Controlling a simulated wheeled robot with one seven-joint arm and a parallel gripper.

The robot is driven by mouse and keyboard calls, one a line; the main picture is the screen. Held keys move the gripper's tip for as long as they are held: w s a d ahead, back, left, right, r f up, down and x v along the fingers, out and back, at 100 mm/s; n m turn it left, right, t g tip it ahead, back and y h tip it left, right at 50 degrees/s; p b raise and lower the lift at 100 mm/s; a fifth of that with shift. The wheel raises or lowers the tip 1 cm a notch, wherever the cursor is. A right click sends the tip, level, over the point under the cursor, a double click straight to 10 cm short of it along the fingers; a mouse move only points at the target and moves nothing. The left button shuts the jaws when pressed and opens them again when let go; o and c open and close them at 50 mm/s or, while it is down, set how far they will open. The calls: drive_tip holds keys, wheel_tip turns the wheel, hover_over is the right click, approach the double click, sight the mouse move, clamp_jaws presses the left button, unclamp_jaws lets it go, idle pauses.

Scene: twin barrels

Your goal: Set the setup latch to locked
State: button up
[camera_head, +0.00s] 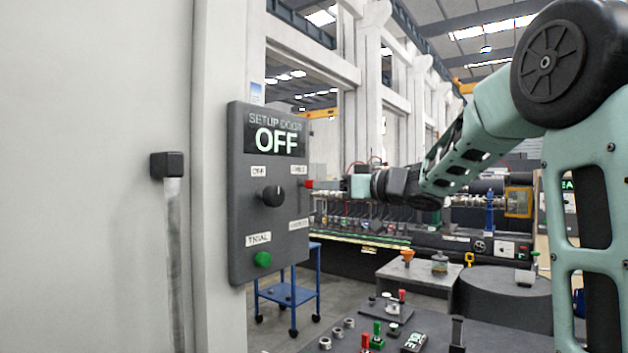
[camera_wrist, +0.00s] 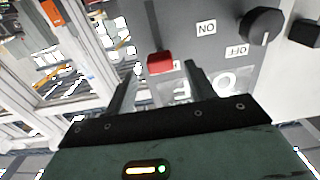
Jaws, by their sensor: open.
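The dark grey control panel (camera_head: 240,200) is on a pale wall, with a display reading SETUP DOOR OFF (camera_head: 277,137). A small red handle (camera_head: 309,184), seemingly the setup latch, is at the panel's right side, between an upper label (camera_head: 299,169) and a lower label (camera_head: 299,225), both too small to read surely. My gripper (camera_head: 318,184) reaches in from the right, close to the handle. In the wrist view the red handle (camera_wrist: 160,62) lies just ahead of and between the open fingers (camera_wrist: 160,85). Whether they touch it is unclear.
The panel also has a black knob (camera_head: 273,195) and a green button (camera_head: 263,259) by a TRIAL label. A dark block (camera_head: 167,165) with a strip is on the left wall. A blue cart (camera_head: 288,291) stands behind, and a bench (camera_head: 380,335) with small parts is below.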

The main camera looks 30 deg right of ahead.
sight(308, 184)
drive_tip(key=shift+p+x, duration=0.45)
drive_tip(key=shift+x, duration=2.25)
